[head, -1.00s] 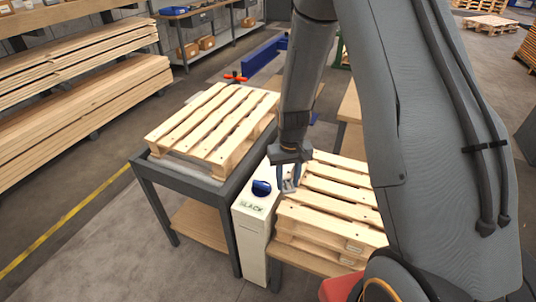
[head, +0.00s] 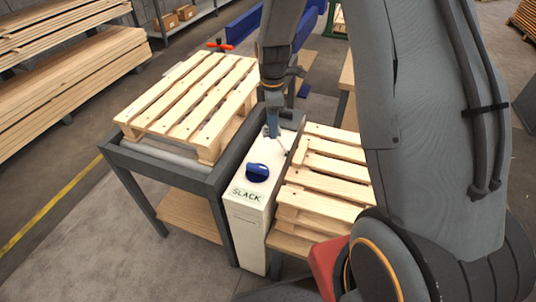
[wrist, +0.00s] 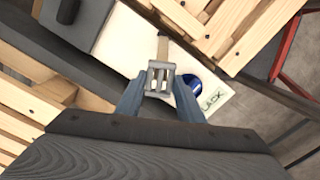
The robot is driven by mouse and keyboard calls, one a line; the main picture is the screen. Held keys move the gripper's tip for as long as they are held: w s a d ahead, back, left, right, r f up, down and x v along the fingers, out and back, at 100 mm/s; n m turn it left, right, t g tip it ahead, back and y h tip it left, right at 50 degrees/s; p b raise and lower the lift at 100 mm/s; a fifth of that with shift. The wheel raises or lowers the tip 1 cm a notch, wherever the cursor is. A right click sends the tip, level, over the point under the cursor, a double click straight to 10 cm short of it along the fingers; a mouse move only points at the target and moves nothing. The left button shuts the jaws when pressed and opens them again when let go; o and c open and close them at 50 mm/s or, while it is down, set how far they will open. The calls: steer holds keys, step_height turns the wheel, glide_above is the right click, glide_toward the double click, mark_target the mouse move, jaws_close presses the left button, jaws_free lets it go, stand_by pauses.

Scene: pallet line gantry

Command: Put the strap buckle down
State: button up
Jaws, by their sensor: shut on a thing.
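My gripper (head: 272,130) points down over the far part of the white cabinet's top (head: 240,188), behind the blue knob (head: 257,172). In the wrist view its two blue-grey fingers (wrist: 160,100) are shut on the strap buckle (wrist: 160,78), a grey metal frame with slots. A short tan strap end (wrist: 162,46) sticks out from the buckle. In the head view the buckle is mostly hidden by the fingers. I cannot tell whether it touches the cabinet top. The blue knob is partly hidden behind a finger in the wrist view (wrist: 188,92).
A wooden pallet (head: 190,100) lies on the dark table (head: 160,165) to the left. Stacked pallets (head: 325,175) stand close on the cabinet's right. A label reading SLACK (head: 245,195) is at the near end of the cabinet top. Bare white top surrounds the buckle.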

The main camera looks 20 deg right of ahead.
mark_target(269, 148)
steer(key=n, duration=0.1)
steer(key=w+n+b, duration=0.2)
steer(key=n, duration=0.1)
steer(key=shift+f, duration=0.25)
steer(key=shift+w+f+n, duration=0.2)
steer(key=shift+f+n, duration=0.5)
steer(key=shift+f, duration=0.9)
steer(key=shift+w+f+n, duration=0.25)
steer(key=shift+f+n, duration=0.45)
steer(key=shift+f, duration=0.95)
steer(key=shift+w+f+n, duration=0.2)
steer(key=shift+f+n, duration=0.5)
steer(key=shift+f, duration=0.9)
steer(key=shift+f, duration=0.15)
steer(key=o, duration=1.1)
